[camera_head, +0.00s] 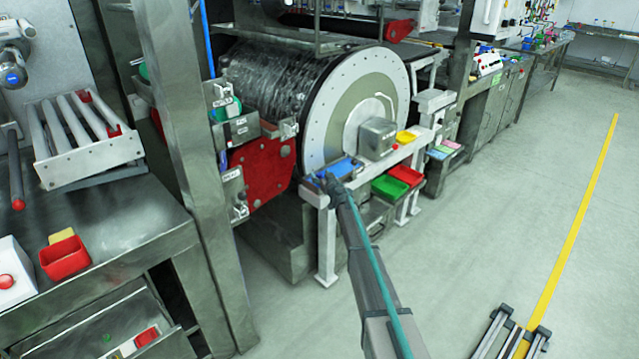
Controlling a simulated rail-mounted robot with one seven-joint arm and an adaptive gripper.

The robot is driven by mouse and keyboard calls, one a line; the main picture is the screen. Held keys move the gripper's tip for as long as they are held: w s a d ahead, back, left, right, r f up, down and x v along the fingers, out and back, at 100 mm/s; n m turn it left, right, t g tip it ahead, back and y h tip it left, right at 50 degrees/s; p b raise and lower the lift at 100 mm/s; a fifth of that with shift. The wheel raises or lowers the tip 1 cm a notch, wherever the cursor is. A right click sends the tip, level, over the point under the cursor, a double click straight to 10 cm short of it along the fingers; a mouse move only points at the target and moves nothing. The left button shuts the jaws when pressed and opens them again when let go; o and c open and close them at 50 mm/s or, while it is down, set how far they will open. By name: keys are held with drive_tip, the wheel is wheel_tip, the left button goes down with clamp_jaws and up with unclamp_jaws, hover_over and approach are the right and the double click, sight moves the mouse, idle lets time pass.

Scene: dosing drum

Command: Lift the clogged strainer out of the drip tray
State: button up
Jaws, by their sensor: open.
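My arm reaches from the bottom of the view up to the shelf in front of the large drum. My gripper (327,180) is small and dark at the arm's far end, open, at the front left edge of a blue tray (345,166). The blue tray may be the drip tray; the picture is too small to be sure. I cannot make out the strainer; it may be hidden by the gripper or too small to tell. I cannot tell whether the gripper touches anything.
The drum's white end disc (345,105) stands right behind the shelf. A grey metal box (377,138) and a yellow tray (405,137) are to the right. Green (389,187) and red (405,174) bins sit lower. A steel post (190,150) stands left. The floor at right is mostly clear.

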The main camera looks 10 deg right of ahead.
drive_tip(key=shift+x, duration=1)
drive_tip(key=shift+s, duration=0.1)
clamp_jaws()
drive_tip(key=shift+r, duration=0.15)
